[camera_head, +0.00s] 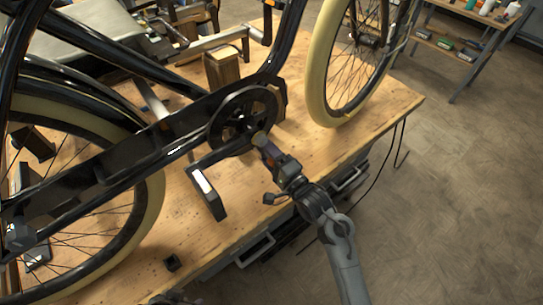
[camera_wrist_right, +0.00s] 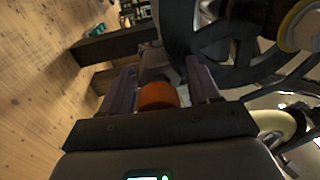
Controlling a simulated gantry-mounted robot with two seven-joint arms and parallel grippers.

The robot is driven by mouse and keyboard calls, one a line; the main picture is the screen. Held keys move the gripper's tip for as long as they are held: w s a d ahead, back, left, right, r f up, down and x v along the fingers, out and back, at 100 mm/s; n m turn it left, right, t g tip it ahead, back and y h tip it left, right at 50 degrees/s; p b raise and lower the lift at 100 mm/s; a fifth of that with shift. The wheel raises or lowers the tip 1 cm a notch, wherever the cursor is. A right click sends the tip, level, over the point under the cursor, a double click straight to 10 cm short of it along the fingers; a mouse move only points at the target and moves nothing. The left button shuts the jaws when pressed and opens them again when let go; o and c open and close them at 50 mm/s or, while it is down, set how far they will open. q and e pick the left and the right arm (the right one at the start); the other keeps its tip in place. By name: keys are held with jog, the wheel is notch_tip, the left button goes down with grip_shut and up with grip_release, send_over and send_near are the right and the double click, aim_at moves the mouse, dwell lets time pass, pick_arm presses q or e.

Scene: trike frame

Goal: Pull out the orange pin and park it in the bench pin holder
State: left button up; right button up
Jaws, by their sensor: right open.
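The orange pin (camera_wrist_right: 158,96) shows in the right wrist view as a short orange-red cylinder. It lies between the two fingers of my right gripper (camera_wrist_right: 160,72), with a narrow gap on each side. The fingers are open. In the head view my right gripper (camera_head: 268,152) is beside the trike's chainring (camera_head: 243,120), and I cannot make out the pin there. My left gripper is not in view.
The trike, with cream-tyred wheels (camera_head: 318,75), stands over the wooden bench (camera_head: 215,240). A tan round end (camera_head: 259,138) sits close to my right gripper. A pedal (camera_head: 207,192) hangs nearby. A shelf rack (camera_head: 460,45) stands at the back right. The right floor is clear.

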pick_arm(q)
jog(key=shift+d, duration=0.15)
pick_arm(e)
jog(key=shift+c, duration=0.4)
jog(key=c, duration=0.9)
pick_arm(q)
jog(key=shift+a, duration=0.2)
pick_arm(e)
jog(key=o, duration=1.4)
pick_arm(q)
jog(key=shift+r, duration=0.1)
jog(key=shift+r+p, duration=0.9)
jog(key=shift+p, duration=0.1)
pick_arm(e)
jog(key=v, duration=1)
jog(key=shift+s+d, duration=0.25)
jog(key=shift+s, duration=0.05)
